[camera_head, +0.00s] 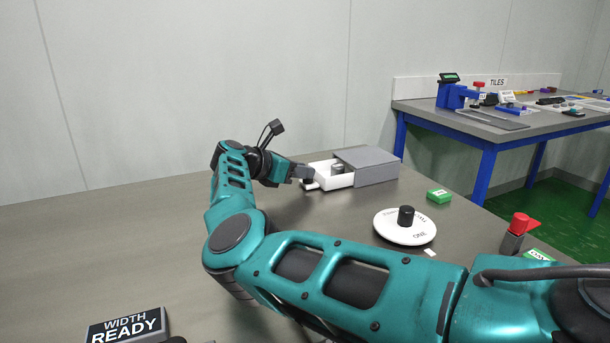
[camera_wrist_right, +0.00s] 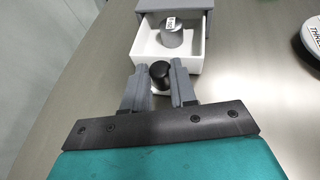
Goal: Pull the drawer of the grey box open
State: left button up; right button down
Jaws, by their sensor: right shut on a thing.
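The grey box (camera_head: 375,163) lies on the table in the head view, with its white drawer (camera_head: 326,180) slid part way out to the left. A metal cylinder (camera_head: 337,167) with a small label stands inside the drawer; it also shows in the right wrist view (camera_wrist_right: 172,33). My right gripper (camera_head: 306,176) is at the drawer's front. In the right wrist view its fingers (camera_wrist_right: 160,78) are shut on the black knob (camera_wrist_right: 160,72) of the drawer. My left gripper is not in view.
A white disc (camera_head: 390,232) with a black knob lies on the table. Green blocks (camera_head: 439,196) and a red-topped piece (camera_head: 518,228) are to the right. A "WIDTH READY" sign (camera_head: 126,325) is at front left. A second bench (camera_head: 480,128) stands at back right. The left tabletop is clear.

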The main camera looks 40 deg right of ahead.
jog(key=shift+w+a, duration=0.25)
jog(key=shift+a, duration=0.6)
jog(key=c, duration=1.2)
grip_release()
jog(key=shift+d, duration=0.1)
jog(key=p+v, duration=0.1)
jog(key=v, duration=1.2)
jog(key=shift+s, duration=0.15)
